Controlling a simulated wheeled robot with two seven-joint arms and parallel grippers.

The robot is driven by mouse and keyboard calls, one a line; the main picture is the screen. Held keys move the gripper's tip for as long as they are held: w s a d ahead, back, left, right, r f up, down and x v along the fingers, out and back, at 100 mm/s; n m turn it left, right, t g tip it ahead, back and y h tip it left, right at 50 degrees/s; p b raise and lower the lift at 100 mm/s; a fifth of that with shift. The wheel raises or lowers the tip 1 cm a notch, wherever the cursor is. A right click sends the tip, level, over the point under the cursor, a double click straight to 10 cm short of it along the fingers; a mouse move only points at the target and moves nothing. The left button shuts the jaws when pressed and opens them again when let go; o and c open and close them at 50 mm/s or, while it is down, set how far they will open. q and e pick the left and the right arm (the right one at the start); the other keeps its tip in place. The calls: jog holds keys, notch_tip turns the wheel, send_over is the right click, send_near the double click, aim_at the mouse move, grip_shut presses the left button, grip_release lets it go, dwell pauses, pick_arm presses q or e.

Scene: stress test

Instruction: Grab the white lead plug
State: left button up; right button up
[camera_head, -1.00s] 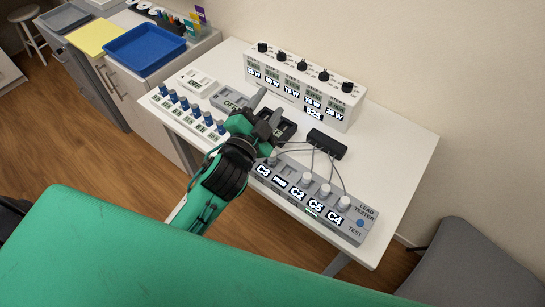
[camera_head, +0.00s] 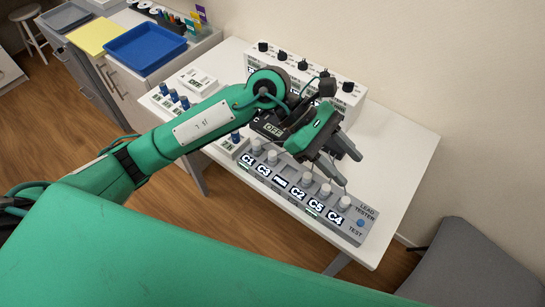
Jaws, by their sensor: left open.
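Several whitish, knob-like plugs stand in a row along the grey lead tester (camera_head: 352,230). They include one above the C2 label (camera_head: 307,178), one above C5 (camera_head: 325,189) and one above C4 (camera_head: 344,203). I cannot tell which one the task means. My left gripper (camera_head: 341,159) is open and hangs over the back of the tester, its dark fingers pointing right and down. It looks empty and apart from the plugs, though its height is hard to judge. The black lead block and most of its cables are hidden behind the gripper. My right gripper is not in view.
A white multi-knob box (camera_head: 350,98) stands at the back, partly covered by my left arm. A row of blue-knobbed switches (camera_head: 174,96) is at the left. The white table (camera_head: 400,145) is clear on the right. A grey chair (camera_head: 470,265) stands beyond it.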

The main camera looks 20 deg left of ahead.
pick_arm(q)
jog(key=w+a+f+m+t+y, duration=0.2)
jog(key=w+a+f+y, duration=0.2)
jog(key=a+y, duration=0.15)
jog(key=t+y, duration=0.2)
jog(key=y, duration=0.4)
send_over(272, 153)
jog(key=f, duration=0.2)
jog(key=f+p, duration=0.1)
jog(key=f, duration=0.4)
jog(key=shift+s+d+f+p, duration=0.2)
jog(key=shift+s+p, duration=0.05)
jog(key=shift+p, duration=0.05)
jog(key=shift+w+f+p, duration=0.1)
jog(key=shift+f+p, duration=0.3)
jog(key=shift+f, duration=0.4)
jog(key=f, duration=0.1)
jog(key=f+p, duration=0.1)
jog(key=f, duration=0.1)
jog(key=shift+w+a+f, duration=0.15)
jog(key=shift+w+a, duration=0.05)
jog(key=shift+f, duration=0.45)
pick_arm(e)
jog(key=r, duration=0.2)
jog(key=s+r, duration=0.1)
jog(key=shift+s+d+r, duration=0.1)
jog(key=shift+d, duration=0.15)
